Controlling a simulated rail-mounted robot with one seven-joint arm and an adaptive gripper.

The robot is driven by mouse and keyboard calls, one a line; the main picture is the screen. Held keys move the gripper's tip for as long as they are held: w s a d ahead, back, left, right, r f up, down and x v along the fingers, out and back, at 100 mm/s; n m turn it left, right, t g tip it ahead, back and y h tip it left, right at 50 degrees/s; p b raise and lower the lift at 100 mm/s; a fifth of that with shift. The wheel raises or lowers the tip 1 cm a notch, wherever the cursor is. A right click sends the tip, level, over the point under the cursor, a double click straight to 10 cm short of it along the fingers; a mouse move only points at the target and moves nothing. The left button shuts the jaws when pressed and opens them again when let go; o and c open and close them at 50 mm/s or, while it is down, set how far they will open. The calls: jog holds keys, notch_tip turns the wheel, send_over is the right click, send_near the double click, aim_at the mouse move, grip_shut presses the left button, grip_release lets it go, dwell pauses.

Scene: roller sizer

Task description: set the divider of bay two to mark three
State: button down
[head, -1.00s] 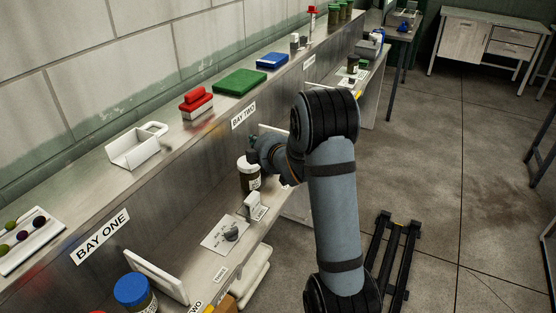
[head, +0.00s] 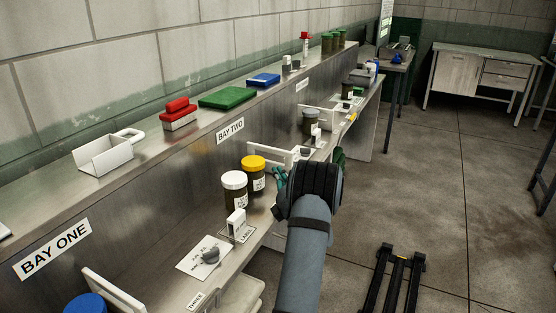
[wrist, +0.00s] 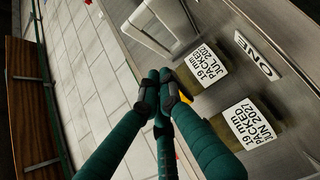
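A white upright divider (head: 268,157) stands on the lower shelf below the BAY TWO sign (head: 230,130), just behind the yellow-lidded jar. A white upright frame, probably this divider, shows at the top of the wrist view (wrist: 150,28). A ONE mark label (wrist: 256,55) is on the metal to its right. I cannot read a bay two mark three. My gripper (wrist: 164,84) has its green fingertips together, with nothing visible between them. In the head view its fingers (head: 280,182) are partly hidden behind my wrist, near the shelf's front edge, right of the jars. Contact with the divider is unclear.
A white-lidded jar (head: 234,190) and a yellow-lidded jar (head: 254,174) stand left of my gripper. A small white stand (head: 237,225) and a card with a grey knob (head: 206,258) are nearer. Bay one's divider (head: 112,293) is at lower left.

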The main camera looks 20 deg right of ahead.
jog(key=p, duration=0.1)
send_near(274, 153)
jog(key=w+a, duration=0.2)
jog(key=shift+w+a+r, duration=0.1)
jog(key=shift+a+r, duration=0.15)
jog(key=shift+a, duration=0.1)
jog(key=w+d+p, duration=0.1)
jog(key=w+d, duration=0.1)
jog(key=shift+d, duration=0.3)
jog(key=shift+w+d+f, duration=0.1)
jog(key=shift+w+d, duration=0.15)
jog(key=shift+w, duration=0.1)
